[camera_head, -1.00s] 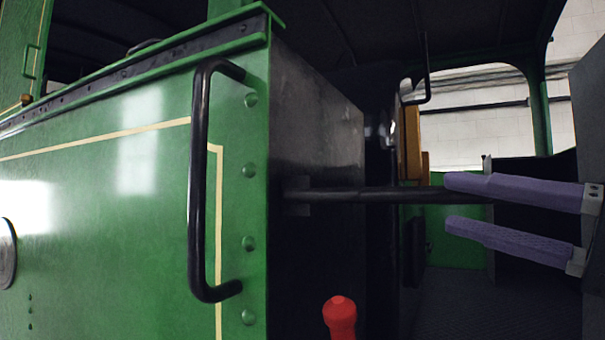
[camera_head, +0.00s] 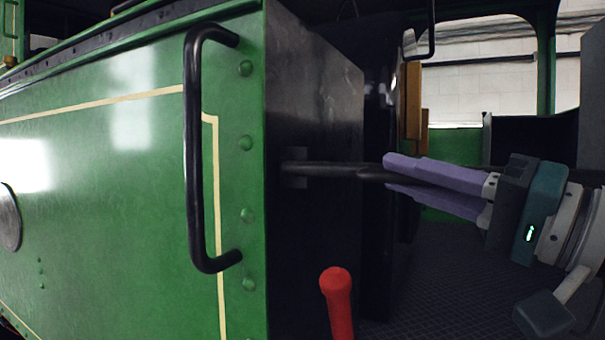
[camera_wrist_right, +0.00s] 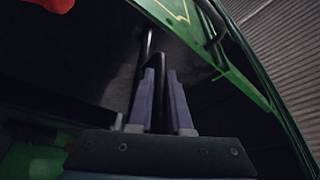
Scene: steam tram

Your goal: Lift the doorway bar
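The doorway bar (camera_head: 335,170) is a dark, roughly level rod. It runs from a bracket on the dark side of the green panel, across the doorway, to the right. My right gripper (camera_head: 388,177) reaches in from the right with its two purple fingers apart, one above the other, at the bar. The fingers hide part of the bar. In the right wrist view the fingers (camera_wrist_right: 161,72) stand apart, and the dark bar (camera_wrist_right: 147,45) shows near their tips. I cannot tell whether either finger touches it. My left gripper is out of view.
A green panel (camera_head: 110,190) with a black handrail (camera_head: 195,150) stands on the left. A red-topped lever (camera_head: 337,295) rises in front of the doorway. A dark textured floor (camera_head: 440,290) lies beyond. A dark panel (camera_head: 590,110) edges the right.

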